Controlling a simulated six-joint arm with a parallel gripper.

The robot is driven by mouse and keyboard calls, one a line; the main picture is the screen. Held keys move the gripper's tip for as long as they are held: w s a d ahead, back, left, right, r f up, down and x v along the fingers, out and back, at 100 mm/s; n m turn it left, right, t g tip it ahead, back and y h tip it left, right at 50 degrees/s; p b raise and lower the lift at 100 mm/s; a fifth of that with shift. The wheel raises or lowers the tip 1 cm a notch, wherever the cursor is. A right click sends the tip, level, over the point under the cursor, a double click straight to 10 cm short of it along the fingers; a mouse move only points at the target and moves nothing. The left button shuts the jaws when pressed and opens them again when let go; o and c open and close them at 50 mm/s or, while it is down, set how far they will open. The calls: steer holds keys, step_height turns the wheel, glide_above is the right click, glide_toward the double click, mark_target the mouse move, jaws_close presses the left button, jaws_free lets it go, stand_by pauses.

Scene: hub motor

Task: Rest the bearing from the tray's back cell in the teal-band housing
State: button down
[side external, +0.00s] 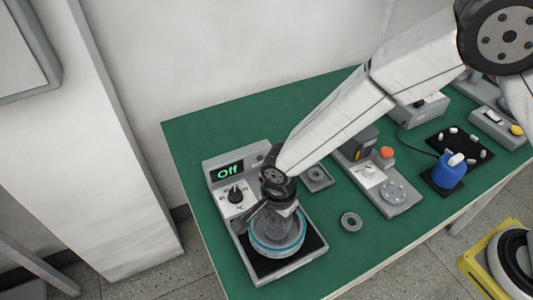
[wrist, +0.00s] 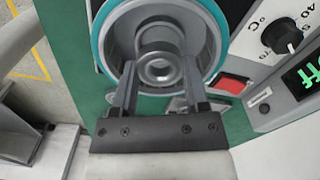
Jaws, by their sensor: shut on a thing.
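The teal-band housing (side external: 277,248) sits on the plate of the grey heater at the front left of the table. In the wrist view, the housing (wrist: 215,50) is a grey open cup with a teal rim band. My gripper (side external: 281,205) points down over the housing. In the wrist view, my gripper (wrist: 161,75) is shut on a grey ring-shaped bearing (wrist: 160,70), which lies within the housing's outline. I cannot tell whether it touches the housing. The grey tray (side external: 328,185) stands behind, partly hidden by my arm, with a ring in its visible cell.
The heater (side external: 222,172) shows "Off" and has a dial (side external: 236,194). A loose ring (side external: 351,222) lies on the green table right of the heater. A grey fixture (side external: 395,195), a blue bottle (side external: 449,170) and a black mat (side external: 460,147) stand further right.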

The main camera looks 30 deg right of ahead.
steer(key=shift+f, duration=0.15)
steer(key=shift+f, duration=0.45)
steer(key=shift+f, duration=0.15)
steer(key=shift+f, duration=0.3)
steer(key=shift+f, duration=0.25)
stand_by(2.0)
jaws_free()
steer(key=shift+r, duration=0.1)
steer(key=shift+r, duration=3.8)
